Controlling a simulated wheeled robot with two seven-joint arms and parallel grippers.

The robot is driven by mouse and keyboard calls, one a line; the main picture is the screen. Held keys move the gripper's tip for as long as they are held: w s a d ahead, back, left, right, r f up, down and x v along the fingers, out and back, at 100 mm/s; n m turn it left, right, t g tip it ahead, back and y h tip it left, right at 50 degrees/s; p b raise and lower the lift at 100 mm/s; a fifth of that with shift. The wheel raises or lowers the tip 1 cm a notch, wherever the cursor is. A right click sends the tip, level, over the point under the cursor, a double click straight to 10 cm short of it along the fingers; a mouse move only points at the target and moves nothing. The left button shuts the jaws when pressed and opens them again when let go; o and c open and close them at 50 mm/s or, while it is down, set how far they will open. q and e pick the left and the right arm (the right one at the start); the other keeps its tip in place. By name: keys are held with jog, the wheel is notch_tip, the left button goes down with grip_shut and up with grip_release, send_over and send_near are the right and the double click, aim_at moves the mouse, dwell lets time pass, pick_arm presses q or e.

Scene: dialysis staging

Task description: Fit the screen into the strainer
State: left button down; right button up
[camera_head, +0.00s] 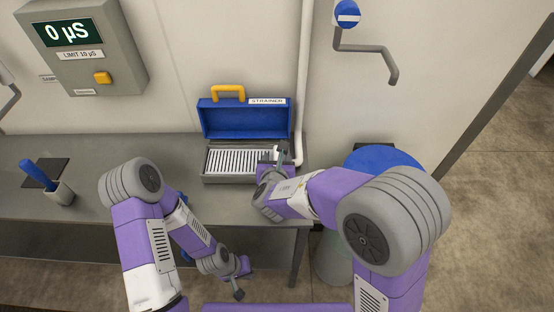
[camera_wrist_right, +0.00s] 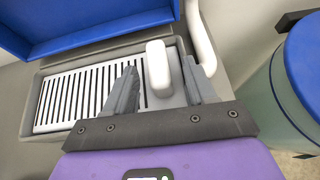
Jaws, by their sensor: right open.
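The strainer (camera_head: 228,179) is a grey box with a raised blue lid (camera_head: 240,120) on the table. A white slatted screen (camera_head: 236,160) lies inside its opening; whether it is fully seated I cannot tell. My right gripper (camera_head: 281,152) is at the strainer's right end. In the right wrist view, its open fingers (camera_wrist_right: 160,72) stand on either side of a white rounded grip (camera_wrist_right: 158,68) beside the slats (camera_wrist_right: 85,92). Whether the fingers touch it is unclear. My left gripper (camera_head: 238,287) hangs low in front of the table; its fingers are too small to read.
A white pipe (camera_head: 304,80) runs down the wall close to the strainer's right end. A blue-lidded bin (camera_head: 385,160) stands right of the table. A cup with a blue-handled tool (camera_head: 38,174) stands at the left.

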jog(key=shift+r, duration=0.1)
jog(key=p+v, duration=0.3)
jog(key=v, duration=0.9)
